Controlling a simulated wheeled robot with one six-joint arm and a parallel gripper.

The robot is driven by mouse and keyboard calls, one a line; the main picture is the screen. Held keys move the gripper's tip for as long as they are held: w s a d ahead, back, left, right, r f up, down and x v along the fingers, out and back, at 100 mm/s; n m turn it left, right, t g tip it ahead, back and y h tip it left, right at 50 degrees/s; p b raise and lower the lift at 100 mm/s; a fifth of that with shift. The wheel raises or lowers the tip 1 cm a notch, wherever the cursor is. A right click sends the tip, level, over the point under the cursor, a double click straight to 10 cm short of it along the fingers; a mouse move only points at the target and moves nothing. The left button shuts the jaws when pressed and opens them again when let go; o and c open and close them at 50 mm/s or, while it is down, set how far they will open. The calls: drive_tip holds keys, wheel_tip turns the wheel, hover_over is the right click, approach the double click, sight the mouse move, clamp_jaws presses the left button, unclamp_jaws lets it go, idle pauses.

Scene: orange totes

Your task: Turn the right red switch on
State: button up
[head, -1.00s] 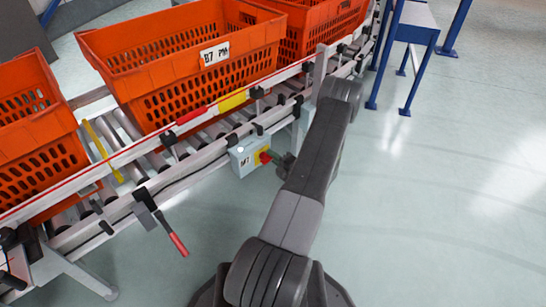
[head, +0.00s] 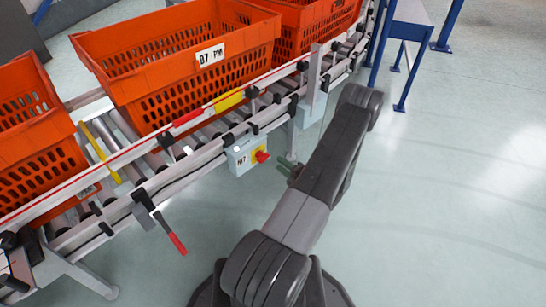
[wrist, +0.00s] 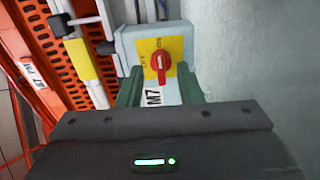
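A grey switch box (head: 236,158) marked M7 hangs on the conveyor's side rail. Its red rotary switch (head: 262,156) sits on a yellow plate. In the wrist view, the red switch (wrist: 161,68) is ahead, its handle roughly upright in the picture, its top towards a small marking that looks like ON; OFF is printed at the left. My gripper (wrist: 160,88) has its two green fingers apart, with nothing between them. In the head view, my gripper (head: 288,164) is just right of the switch, with a small gap.
Orange totes (head: 180,60) stand on the roller conveyor. A red-handled lever (head: 176,241) sticks out below the rail at left. Another grey box (head: 309,110) is partly hidden behind my arm. A blue-legged stand (head: 409,80) is at the back right. The floor at right is clear.

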sight(261, 157)
drive_tip(key=p+v, duration=0.1)
drive_tip(key=v, duration=0.5)
drive_tip(key=shift+s, duration=0.15)
drive_tip(key=b+x, duration=0.3)
drive_tip(key=x, duration=1.1)
drive_tip(key=shift+d, duration=0.1)
